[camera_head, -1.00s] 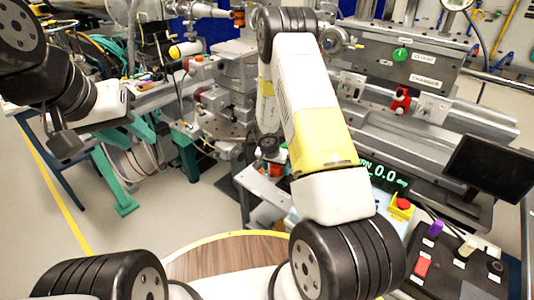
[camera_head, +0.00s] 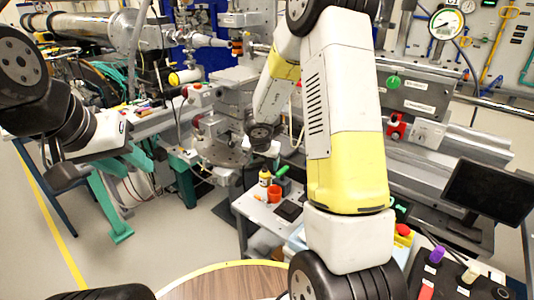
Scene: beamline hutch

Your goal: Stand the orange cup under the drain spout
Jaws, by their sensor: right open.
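The orange cup (camera_head: 274,194) stands upright on a small grey bench (camera_head: 258,216) at the middle of the head view. My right gripper (camera_head: 262,152) is above and behind the cup, apart from it; its fingers are small and dark, with nothing visible in them. My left gripper (camera_head: 64,177) hangs at the far left, away from the bench; its fingers are too dark to read. I cannot make out the drain spout; my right arm hides part of the machinery behind it.
A yellow bottle (camera_head: 264,177), a green-handled item (camera_head: 282,171) and a dark flat pad (camera_head: 289,210) crowd the cup. A monitor (camera_head: 488,191) stands at the right. A round wooden top (camera_head: 230,282) is in front. Open floor (camera_head: 180,235) lies left of the bench.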

